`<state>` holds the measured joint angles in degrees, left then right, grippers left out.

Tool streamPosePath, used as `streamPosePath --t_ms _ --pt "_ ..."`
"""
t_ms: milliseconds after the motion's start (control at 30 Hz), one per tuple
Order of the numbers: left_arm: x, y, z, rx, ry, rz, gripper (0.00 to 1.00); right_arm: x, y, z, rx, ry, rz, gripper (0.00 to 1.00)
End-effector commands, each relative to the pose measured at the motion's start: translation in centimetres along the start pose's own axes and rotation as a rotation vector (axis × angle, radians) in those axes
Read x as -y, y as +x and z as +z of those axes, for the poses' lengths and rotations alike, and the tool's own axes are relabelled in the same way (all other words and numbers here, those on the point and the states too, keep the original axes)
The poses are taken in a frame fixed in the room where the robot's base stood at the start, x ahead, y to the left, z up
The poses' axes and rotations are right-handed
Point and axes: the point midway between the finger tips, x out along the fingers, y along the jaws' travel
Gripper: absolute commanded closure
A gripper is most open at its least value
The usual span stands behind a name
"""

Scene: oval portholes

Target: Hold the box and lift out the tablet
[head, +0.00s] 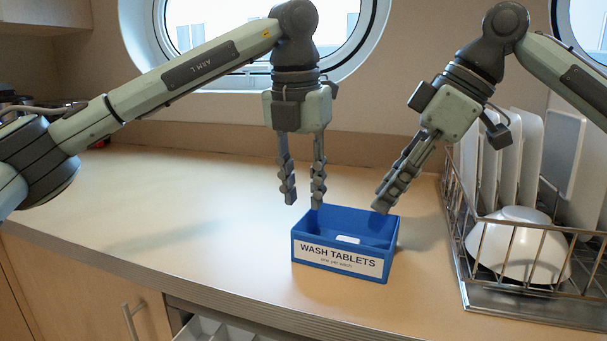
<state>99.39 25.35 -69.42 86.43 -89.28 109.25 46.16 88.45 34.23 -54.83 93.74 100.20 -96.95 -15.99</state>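A blue open-topped box (301,247) labelled "WASH TABLETS" stands on the counter in the head view. A small white tablet (348,240) shows inside it, partly hidden by the front wall. My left gripper (304,204) points down with its two fingers apart and nothing between them. Its right fingertip appears at the box's back left corner; I cannot tell whether it touches. My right gripper (382,208) slants down to the left, its tips in front of the box's back right rim in the picture. Its fingers overlap, so their gap is hidden.
A wire dish rack (462,239) with upright white plates (508,165) and an upturned white bowl (520,248) stands close on the right. The counter (190,205) is clear left of the box. An open drawer (215,328) shows below the front edge.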

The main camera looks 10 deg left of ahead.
Motion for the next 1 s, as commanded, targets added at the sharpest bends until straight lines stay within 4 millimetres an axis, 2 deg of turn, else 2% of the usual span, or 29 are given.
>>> streamPosePath --t_ms 100,300,433,700,900,1000 --pt "0.0 2.0 0.0 -0.002 0.000 -0.002 0.73 0.0 0.0 0.0 0.000 0.000 0.000 0.66" --pt "0.1 4.4 0.0 -0.001 0.000 -0.003 0.73 0.0 0.0 0.0 0.000 0.000 0.000 0.66" --pt "0.1 5.0 0.0 -0.001 0.000 -0.004 0.73 0.0 0.0 0.0 0.000 0.000 0.000 0.66" --pt "0.1 5.1 0.0 0.000 0.001 -0.004 0.73 0.0 0.0 0.0 0.000 0.000 0.000 0.66" --pt "0.1 5.1 0.0 0.000 0.001 -0.005 0.98 0.0 0.0 0.0 0.000 0.000 0.000 0.66" --pt "0.1 5.1 0.0 0.001 0.001 -0.005 1.00 0.0 0.0 0.0 0.000 0.000 0.000 0.66"
